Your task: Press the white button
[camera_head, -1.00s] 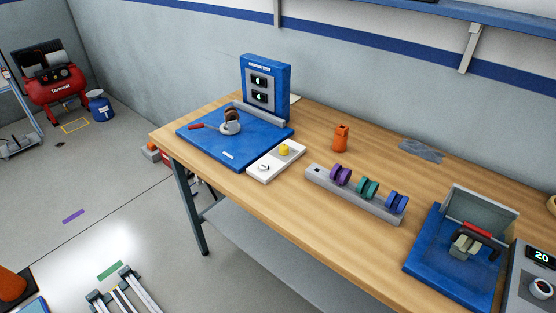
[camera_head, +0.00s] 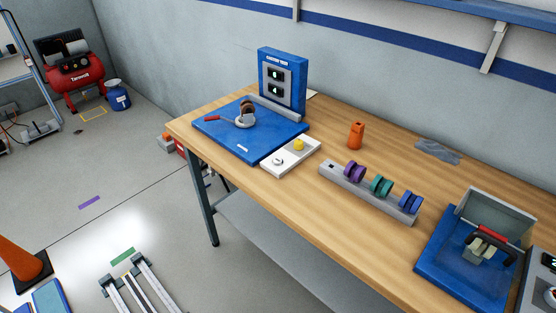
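A white control box (camera_head: 272,170) lies on the wooden table in front of the blue test station. On its near left part is a small round pale knob or button (camera_head: 279,161) with a dark edge; its exact form is too small to tell. A yellow button (camera_head: 299,145) sits on the box's far right part. My gripper is not in view, and nothing covers the box.
The blue test station (camera_head: 282,80) holds a caster-like part (camera_head: 246,115) on its base. An orange bottle (camera_head: 356,135), a grey rack (camera_head: 345,186) with purple, green and blue wheels, and a blue fixture (camera_head: 450,265) with a red handle share the table (camera_head: 330,235).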

